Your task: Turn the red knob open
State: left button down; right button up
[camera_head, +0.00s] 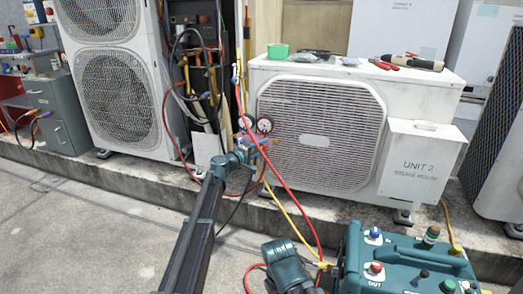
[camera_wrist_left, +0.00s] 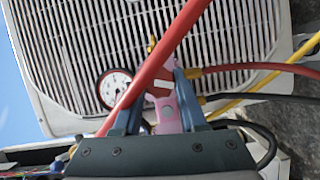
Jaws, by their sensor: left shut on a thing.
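My left gripper (camera_head: 247,152) is at the gauge manifold in front of the condenser, at its left side. In the left wrist view its two fingers (camera_wrist_left: 180,100) are shut on a pinkish part of the manifold (camera_wrist_left: 168,115). A red hose crosses in front and hides some of it. A white gauge (camera_wrist_left: 116,88) shows beside the fingers, and two gauges (camera_head: 264,125) show in the head view. A small red patch sits by the fingers, but I cannot tell if it is a knob. A red knob-like cap (camera_head: 376,267) is on the teal machine. My right gripper is not seen.
Red and yellow hoses (camera_head: 290,205) run from the manifold down toward the teal machine (camera_head: 405,262). Bare concrete (camera_head: 110,235) lies at the left front.

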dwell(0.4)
pick_arm(q)
jog(key=shift+c, duration=2.3)
grip_release()
jog(key=v, duration=1.3)
jog(key=shift+s+a, duration=0.25)
jog(key=shift+s, duration=0.1)
